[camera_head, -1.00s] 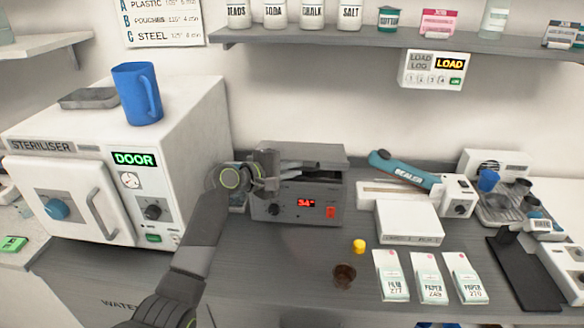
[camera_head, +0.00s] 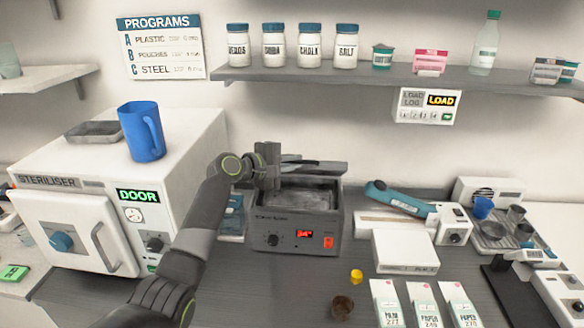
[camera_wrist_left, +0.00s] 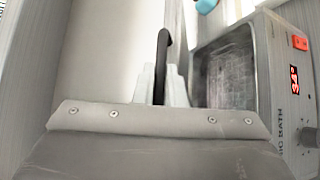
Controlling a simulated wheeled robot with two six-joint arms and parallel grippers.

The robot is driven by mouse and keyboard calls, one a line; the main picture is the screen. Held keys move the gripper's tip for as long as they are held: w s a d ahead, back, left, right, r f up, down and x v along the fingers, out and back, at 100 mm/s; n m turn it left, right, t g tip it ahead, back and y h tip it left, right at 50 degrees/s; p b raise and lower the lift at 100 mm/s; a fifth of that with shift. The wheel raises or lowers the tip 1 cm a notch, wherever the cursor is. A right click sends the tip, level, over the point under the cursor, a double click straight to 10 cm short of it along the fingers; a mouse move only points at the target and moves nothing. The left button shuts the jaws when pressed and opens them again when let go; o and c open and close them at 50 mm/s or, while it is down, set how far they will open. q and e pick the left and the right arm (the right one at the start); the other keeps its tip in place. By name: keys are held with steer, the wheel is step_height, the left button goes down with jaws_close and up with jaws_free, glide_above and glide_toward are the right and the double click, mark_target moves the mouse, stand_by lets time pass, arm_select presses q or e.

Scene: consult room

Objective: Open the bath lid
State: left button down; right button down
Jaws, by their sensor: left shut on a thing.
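The bath (camera_head: 297,232) is a dark grey box on the counter with a red 34° display; it also shows at the right of the left wrist view (camera_wrist_left: 278,95). Its lid (camera_head: 315,166) is raised at the back, and the basin (camera_head: 297,199) shows open in front of it. My left gripper (camera_head: 268,168) is at the lid's left side, above the bath's back left. In the left wrist view its fingers (camera_wrist_left: 160,85) are shut on a dark bar, the lid's handle (camera_wrist_left: 162,50). The fingertips are small and partly hidden in the head view. My right gripper is not in view.
The steriliser (camera_head: 85,205) stands left of the bath with a blue mug (camera_head: 142,132) on top. A sealer (camera_head: 400,197) and white box (camera_head: 405,252) stand to the right. A shelf (camera_head: 400,72) runs above.

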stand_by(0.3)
arm_select(q)
steer(key=c, duration=1.5)
jaws_free()
steer(key=shift+a, duration=0.1)
steer(key=shift+s+a+r, duration=0.1)
steer(key=shift+s+a, duration=0.25)
steer(key=shift+a, duration=0.05)
steer(key=b+v, duration=0.4)
steer(key=v, duration=1.2)
steer(key=shift+s+r+b, duration=0.1)
steer(key=shift+b, duration=0.3)
